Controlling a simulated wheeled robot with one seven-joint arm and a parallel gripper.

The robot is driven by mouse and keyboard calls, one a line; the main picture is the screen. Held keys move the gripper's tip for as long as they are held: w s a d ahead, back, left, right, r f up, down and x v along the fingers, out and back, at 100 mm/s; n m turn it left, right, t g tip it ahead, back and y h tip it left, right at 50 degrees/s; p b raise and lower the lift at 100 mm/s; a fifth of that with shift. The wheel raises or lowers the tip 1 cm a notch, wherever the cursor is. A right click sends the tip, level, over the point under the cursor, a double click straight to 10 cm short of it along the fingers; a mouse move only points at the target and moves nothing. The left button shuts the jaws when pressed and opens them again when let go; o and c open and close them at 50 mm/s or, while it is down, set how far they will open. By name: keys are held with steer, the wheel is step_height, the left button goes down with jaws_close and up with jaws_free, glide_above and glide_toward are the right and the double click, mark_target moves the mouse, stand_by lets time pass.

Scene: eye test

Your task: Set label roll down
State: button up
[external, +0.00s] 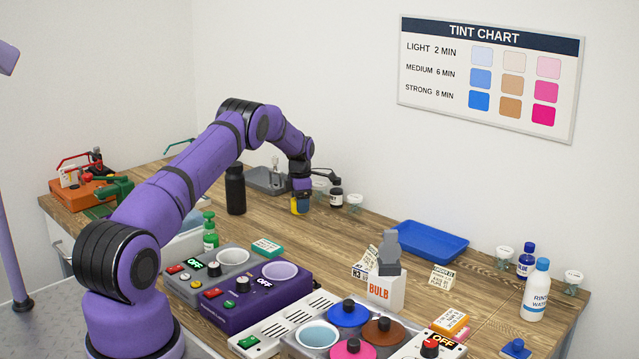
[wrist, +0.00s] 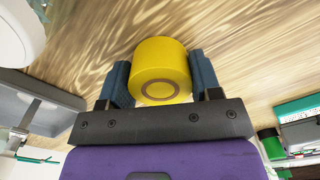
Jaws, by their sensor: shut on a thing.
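The label roll, a short yellow cylinder with a brown ring around its core, shows in the wrist view (wrist: 162,60) between the two blue fingers of my gripper (wrist: 160,75). The fingers press on its left and right sides. In the external view my gripper (external: 301,205) points down over the wooden table, and the yellow roll (external: 295,206) shows at its tip, low over the wood. I cannot tell whether the roll touches the tabletop. The fingers partly hide its sides.
A black bottle (external: 235,190) and a grey tray (external: 268,181) stand left of my gripper. A blue tray (external: 430,242) lies farther right. Bare wood lies in front of the gripper.

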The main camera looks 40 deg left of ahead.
steer(key=o, duration=0.9)
steer(key=shift+o, duration=0.2)
step_height(320, 180, up, 12)
steer(key=shift+r, duration=0.15)
